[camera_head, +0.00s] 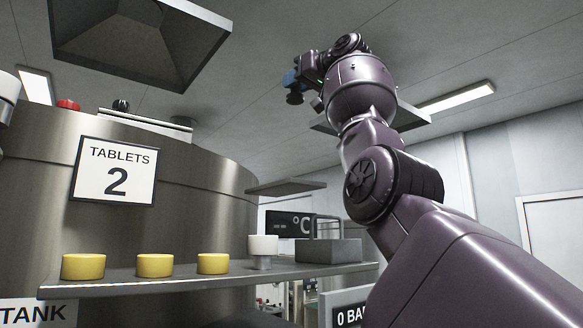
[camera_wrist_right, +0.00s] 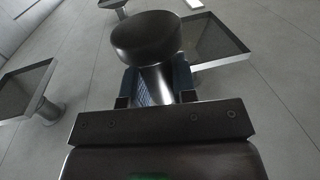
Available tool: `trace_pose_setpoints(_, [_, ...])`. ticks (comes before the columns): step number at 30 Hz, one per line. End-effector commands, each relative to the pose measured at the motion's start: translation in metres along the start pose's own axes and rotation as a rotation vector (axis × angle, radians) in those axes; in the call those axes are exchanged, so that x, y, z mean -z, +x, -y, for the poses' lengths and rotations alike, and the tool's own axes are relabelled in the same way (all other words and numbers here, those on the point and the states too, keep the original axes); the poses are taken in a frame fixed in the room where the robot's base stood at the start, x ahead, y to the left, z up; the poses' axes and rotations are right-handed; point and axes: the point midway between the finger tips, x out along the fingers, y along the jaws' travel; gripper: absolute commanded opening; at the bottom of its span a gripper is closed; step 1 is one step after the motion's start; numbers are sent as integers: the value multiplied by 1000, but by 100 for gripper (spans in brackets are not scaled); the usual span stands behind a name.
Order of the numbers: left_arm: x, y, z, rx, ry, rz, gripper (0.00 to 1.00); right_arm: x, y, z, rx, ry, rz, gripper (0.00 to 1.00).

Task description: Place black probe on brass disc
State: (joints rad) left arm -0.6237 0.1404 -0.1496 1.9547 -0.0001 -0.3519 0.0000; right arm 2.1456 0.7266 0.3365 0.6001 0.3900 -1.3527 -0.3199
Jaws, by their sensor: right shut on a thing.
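My right gripper (camera_head: 299,78) is raised high near the ceiling, upper middle of the head view. It is shut on a dark knob-shaped piece, the black probe (camera_head: 294,98), which hangs just below the blue-tipped fingers. In the right wrist view the probe (camera_wrist_right: 146,36) shows a wide round head and a narrower stem clamped between the fingers (camera_wrist_right: 155,85). Three yellow, brass-like discs, left (camera_head: 83,267), middle (camera_head: 155,266) and right (camera_head: 213,264), stand on a grey shelf (camera_head: 190,282), well below and left of the gripper. My left gripper is not in view.
A large steel tank (camera_head: 200,185) with a "TABLETS 2" sign (camera_head: 113,171) rises behind. A dark hood (camera_head: 140,40) hangs overhead. A red knob (camera_head: 68,104) sits on the tank.

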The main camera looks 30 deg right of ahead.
Motion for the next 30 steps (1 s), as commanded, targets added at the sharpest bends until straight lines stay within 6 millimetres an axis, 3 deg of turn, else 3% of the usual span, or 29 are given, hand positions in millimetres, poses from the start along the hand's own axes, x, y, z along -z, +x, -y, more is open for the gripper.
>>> trace_pose_setpoints(14, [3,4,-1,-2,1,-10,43,-51,1,0,-1,0,3,1])
trace_pose_setpoints(30, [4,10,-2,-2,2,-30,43,-143,1,1,0,1,3,1])
